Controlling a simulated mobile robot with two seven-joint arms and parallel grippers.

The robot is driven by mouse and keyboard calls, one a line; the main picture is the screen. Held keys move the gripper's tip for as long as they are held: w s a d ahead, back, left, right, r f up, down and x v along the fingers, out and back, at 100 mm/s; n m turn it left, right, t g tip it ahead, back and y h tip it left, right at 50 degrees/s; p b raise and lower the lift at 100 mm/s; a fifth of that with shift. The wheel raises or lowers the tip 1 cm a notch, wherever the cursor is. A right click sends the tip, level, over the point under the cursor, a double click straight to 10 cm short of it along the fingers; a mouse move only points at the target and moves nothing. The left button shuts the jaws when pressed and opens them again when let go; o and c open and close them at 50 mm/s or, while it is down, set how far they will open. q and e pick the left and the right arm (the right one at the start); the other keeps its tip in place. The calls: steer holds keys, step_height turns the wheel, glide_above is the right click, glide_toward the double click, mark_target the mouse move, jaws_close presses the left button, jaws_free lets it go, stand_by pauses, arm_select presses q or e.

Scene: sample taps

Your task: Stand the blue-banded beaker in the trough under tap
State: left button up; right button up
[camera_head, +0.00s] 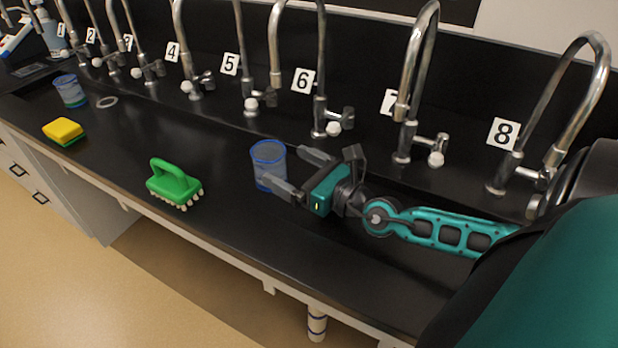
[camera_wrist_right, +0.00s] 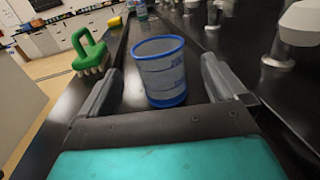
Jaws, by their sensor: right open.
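A clear beaker with blue bands (camera_head: 268,164) stands upright on the black bench near tap 6. In the right wrist view the blue-banded beaker (camera_wrist_right: 161,72) stands between the two fingers, with a gap on each side. My right gripper (camera_head: 285,168) is open, its fingers reaching to either side of the beaker. The numbered taps run along the back, with tap 6 (camera_head: 322,100), tap 7 (camera_head: 410,110) and tap 8 (camera_head: 550,110) nearest. The trough below the taps shows only in part. My left gripper is not in view.
A green brush (camera_head: 174,184) stands on the bench front, left of the beaker. A yellow-green sponge (camera_head: 63,131), another blue-rimmed beaker (camera_head: 70,91) and a pale ring (camera_head: 107,102) lie farther left. The bench between brush and beaker is clear.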

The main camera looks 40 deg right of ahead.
steer(key=v, duration=0.3)
steer(key=shift+s+f, duration=0.1)
steer(key=shift+s+d+b, duration=0.1)
steer(key=shift+s+b, duration=0.2)
steer(key=shift+s, duration=0.1)
steer(key=shift+r, duration=0.2)
